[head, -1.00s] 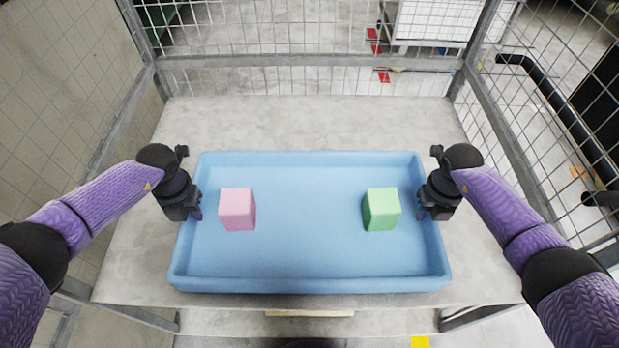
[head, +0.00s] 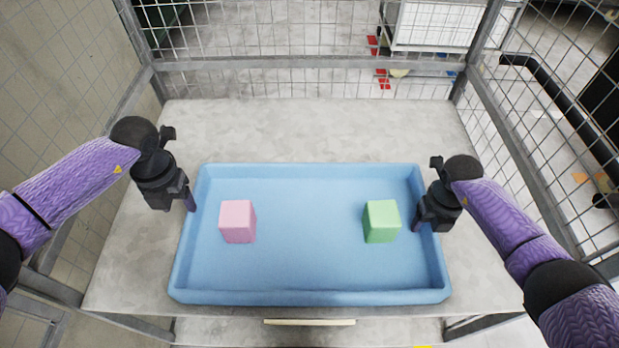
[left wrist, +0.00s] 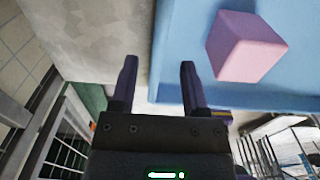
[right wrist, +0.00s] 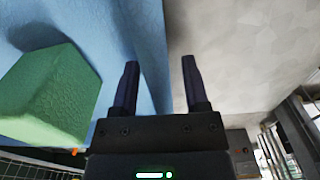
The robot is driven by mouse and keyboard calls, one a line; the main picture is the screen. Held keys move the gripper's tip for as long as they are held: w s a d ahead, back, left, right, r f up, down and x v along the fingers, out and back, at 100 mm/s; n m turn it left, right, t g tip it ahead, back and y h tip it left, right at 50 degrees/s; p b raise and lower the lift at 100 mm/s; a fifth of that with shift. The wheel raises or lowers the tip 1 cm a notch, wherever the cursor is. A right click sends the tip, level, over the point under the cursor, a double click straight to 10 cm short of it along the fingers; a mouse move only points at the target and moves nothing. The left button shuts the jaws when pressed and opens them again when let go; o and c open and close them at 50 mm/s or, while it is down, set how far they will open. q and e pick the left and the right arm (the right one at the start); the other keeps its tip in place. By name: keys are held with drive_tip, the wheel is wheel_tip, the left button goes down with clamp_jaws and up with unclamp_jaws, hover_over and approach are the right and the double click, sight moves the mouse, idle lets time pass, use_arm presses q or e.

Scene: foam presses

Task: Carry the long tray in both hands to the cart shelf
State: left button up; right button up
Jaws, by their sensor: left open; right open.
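The long blue tray (head: 310,297) lies flat on a grey concrete-look tabletop. A pink block (head: 238,221) stands in its left part and a green block (head: 381,221) in its right part. My left gripper (head: 187,203) is open at the tray's left side, seemingly above the rim. In the left wrist view its fingers (left wrist: 158,80) frame the tray's edge, with the pink block beyond. My right gripper (head: 424,224) is open at the right wall, one finger on the inner side. In the right wrist view its fingers (right wrist: 160,85) lie either side of that wall. Neither grips the tray.
The grey tabletop (head: 310,125) is bare behind the tray. Wire mesh panels with metal posts (head: 310,63) close off the back and both sides. A white cart-like unit (head: 437,25) stands beyond the back mesh. A dark pipe (head: 560,110) runs outside on the right.

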use_arm(q)
wheel_tip(320, 180, up, 3)
drive_tip(key=shift+r, duration=0.15)
use_arm(e)
drive_tip(key=shift+r, duration=0.1)
use_arm(q)
drive_tip(key=shift+r, duration=0.35)
use_arm(e)
wheel_tip(320, 180, up, 12)
